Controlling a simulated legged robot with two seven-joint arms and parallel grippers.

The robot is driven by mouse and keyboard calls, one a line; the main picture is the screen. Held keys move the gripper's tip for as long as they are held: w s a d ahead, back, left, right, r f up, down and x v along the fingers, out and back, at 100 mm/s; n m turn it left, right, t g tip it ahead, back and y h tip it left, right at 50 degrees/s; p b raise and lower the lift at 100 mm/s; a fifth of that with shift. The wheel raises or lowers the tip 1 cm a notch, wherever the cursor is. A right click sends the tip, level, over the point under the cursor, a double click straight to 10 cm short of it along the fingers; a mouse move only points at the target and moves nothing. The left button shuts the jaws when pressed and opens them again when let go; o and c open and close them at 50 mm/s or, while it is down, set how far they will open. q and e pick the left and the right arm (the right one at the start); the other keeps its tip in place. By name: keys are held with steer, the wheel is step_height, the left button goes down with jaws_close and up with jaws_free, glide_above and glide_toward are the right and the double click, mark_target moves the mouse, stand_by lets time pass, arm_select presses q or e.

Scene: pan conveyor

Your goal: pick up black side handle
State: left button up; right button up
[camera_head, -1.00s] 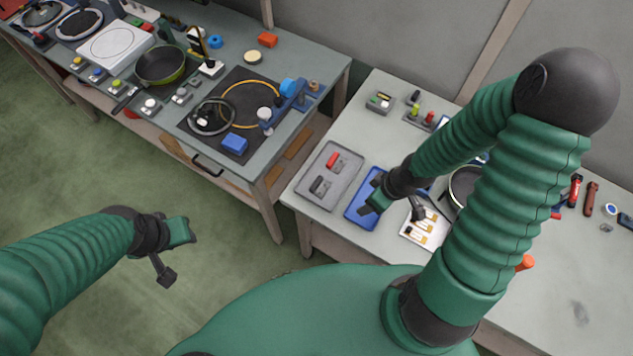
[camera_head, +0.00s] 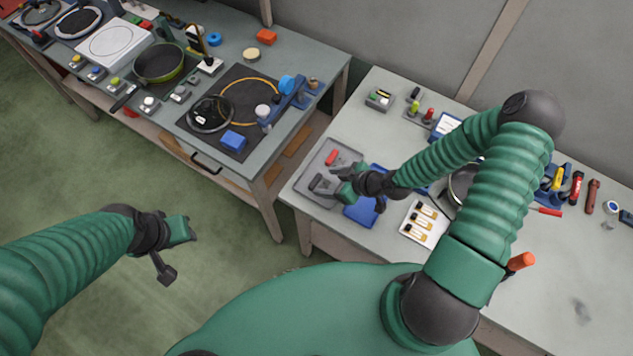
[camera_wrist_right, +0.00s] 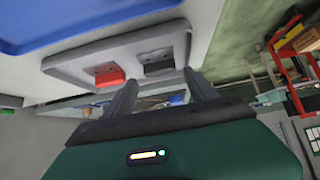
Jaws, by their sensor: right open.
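The black side handle (camera_head: 317,185) lies on a grey tray (camera_head: 310,195) at the left end of the right table. A red handle (camera_head: 331,157) lies on the same tray. My right gripper (camera_head: 333,181) is at the tray, close beside the black handle, open and empty. In the right wrist view, the black handle (camera_wrist_right: 158,66) shows beyond and between the two fingertips of the right gripper (camera_wrist_right: 161,80), and the red handle (camera_wrist_right: 106,75) is left of it. My left gripper (camera_head: 191,230) is over the floor, away from the tables; its fingers are too small to read.
A blue tray (camera_head: 360,214) lies beside the grey tray, partly under my right arm. A white tray with several small parts (camera_head: 424,223) is right of it. The left table carries a green pan (camera_head: 160,64) and a glass lid (camera_head: 210,115). A gap separates the tables.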

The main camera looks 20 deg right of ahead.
mark_target(318, 181)
steer(key=x, duration=0.4)
steer(key=shift+w+d+f+p, duration=0.1)
steer(key=shift+d+f+p, duration=0.05)
steer(key=shift+p, duration=0.25)
steer(key=shift+w+a+f, duration=0.2)
steer(key=shift+s+a+r, duration=0.1)
steer(key=c, duration=1.2)
steer(key=shift+o, duration=0.2)
